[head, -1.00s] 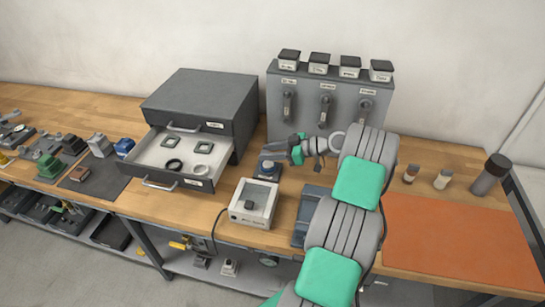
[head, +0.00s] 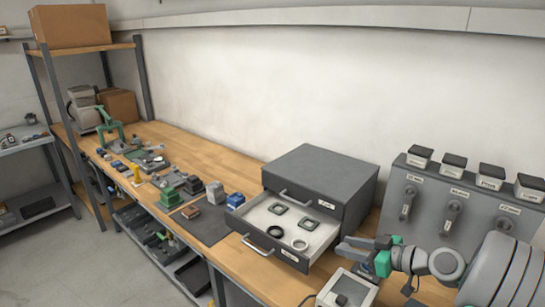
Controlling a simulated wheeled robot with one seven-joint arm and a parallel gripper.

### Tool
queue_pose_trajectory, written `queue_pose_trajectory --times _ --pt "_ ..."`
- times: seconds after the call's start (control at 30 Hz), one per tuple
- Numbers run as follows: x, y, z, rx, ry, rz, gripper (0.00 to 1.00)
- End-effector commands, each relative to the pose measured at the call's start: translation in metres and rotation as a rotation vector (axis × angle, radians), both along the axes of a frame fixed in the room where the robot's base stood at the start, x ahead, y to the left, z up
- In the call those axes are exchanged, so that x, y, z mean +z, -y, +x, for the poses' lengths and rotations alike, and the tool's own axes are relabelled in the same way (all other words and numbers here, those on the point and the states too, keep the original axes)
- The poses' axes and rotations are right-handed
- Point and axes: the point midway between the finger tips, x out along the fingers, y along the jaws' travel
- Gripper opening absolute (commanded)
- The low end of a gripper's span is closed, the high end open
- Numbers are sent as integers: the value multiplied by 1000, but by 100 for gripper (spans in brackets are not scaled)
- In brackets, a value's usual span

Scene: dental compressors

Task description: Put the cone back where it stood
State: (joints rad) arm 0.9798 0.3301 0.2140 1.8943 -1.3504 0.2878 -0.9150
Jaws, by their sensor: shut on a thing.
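My gripper (head: 354,247) is at the lower right of the head view, beside the right front of the open drawer and above the bench. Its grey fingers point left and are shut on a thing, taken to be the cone. The cone's shape is too small and hidden by the fingers to make out. No other cone can be made out clearly on the bench.
The open drawer (head: 262,246) of the dark cabinet (head: 322,178) holds several rings and square parts. A white-framed box (head: 347,290) stands just below my gripper. The grey panel with handles (head: 460,205) stands right. Small parts crowd the bench further left; bare wood (head: 190,148) lies behind them.

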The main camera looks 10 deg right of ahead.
Motion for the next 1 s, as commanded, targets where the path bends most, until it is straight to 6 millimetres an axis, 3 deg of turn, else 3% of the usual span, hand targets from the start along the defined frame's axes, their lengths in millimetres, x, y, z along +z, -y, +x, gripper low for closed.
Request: queue_pose_trajectory --times 0.2,0.43,0.83,1.0 --pt "3 -70 28 -146 3 -3 0" --pt "-4 -127 23 -304 5 -2 0" --pt "-15 -154 9 -440 7 -2 0" --pt "-6 -155 8 -550 12 1 0"
